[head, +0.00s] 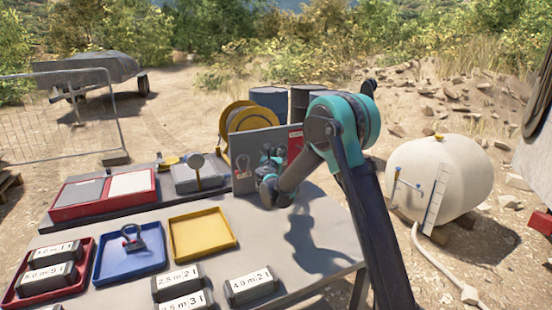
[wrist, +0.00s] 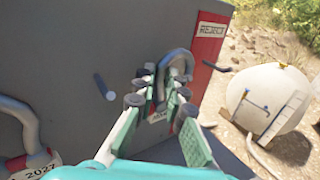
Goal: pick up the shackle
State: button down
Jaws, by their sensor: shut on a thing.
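My gripper (wrist: 158,92) is shut on a grey shackle (wrist: 177,62) in front of the upright grey board (wrist: 75,45). The shackle's curved bow shows above the fingers; its lower part is mostly hidden between them, with a bit of pale label showing. I cannot tell whether it touches the board or hangs on a peg. In the head view my gripper (head: 268,172) is at the board's face and hides this shackle. Another shackle (wrist: 22,122) with a red and white tag hangs at the board's left. A third shackle (head: 132,238) lies in the blue tray (head: 103,274).
The board has a red REJECT strip (wrist: 208,40) on its right and bare pegs, one left of my gripper (wrist: 104,87). A yellow tray (head: 202,235), a red tray (head: 18,298) and several numbered blocks stand on the table. A white tank (head: 445,175) is beyond it.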

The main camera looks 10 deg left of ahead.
jog(key=shift+r, duration=0.85)
jog(key=s+d, duration=1)
jog(key=s, duration=0.5)
jog(key=shift+f, duration=0.1)
